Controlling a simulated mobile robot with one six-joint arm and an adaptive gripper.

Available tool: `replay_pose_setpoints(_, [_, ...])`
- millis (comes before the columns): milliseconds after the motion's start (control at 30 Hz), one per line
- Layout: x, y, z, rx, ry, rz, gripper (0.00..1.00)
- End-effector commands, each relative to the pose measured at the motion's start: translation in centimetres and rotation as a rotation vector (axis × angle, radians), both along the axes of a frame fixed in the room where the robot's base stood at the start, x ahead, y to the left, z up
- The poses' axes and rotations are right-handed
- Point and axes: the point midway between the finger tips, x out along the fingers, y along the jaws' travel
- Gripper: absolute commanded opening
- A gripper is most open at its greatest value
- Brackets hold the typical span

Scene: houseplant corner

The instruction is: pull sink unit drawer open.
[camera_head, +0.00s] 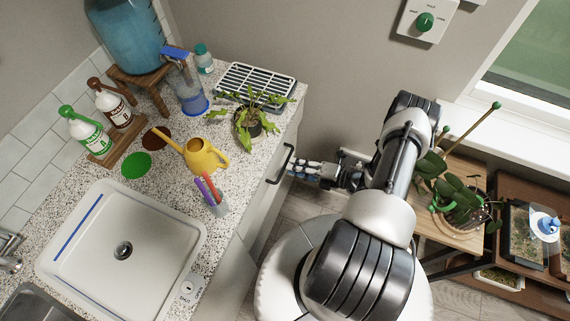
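The sink unit (84,182) stands at the left with a speckled top and an inset white basin (75,260). Its drawer front (262,187) is a pale panel under the counter edge, seen steeply from above. The drawer looks closed, with no gap showing. A black bar handle (281,164) sticks out from the front. My gripper (295,169) is at the right of the handle, pointing left at it, with its fingertips very close to the bar. I cannot tell whether they touch it or how far apart they are.
A yellow watering can (205,156), a potted fern (250,125), spray bottles (85,130) and a drying rack (256,84) stand on the counter. A wooden stand with a potted plant (463,205) is right of my arm. A strip of floor (300,206) is clear below the handle.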

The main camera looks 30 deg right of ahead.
Motion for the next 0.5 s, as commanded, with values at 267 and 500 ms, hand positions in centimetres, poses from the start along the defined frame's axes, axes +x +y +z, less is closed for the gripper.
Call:
replay_pose_setpoints(267, [3.0,2.4,-0.8,-0.001,0.0,0.001,0.17])
replay_pose_setpoints(500, [3.5,2.7,-0.9,-0.002,0.0,-0.002,0.17])
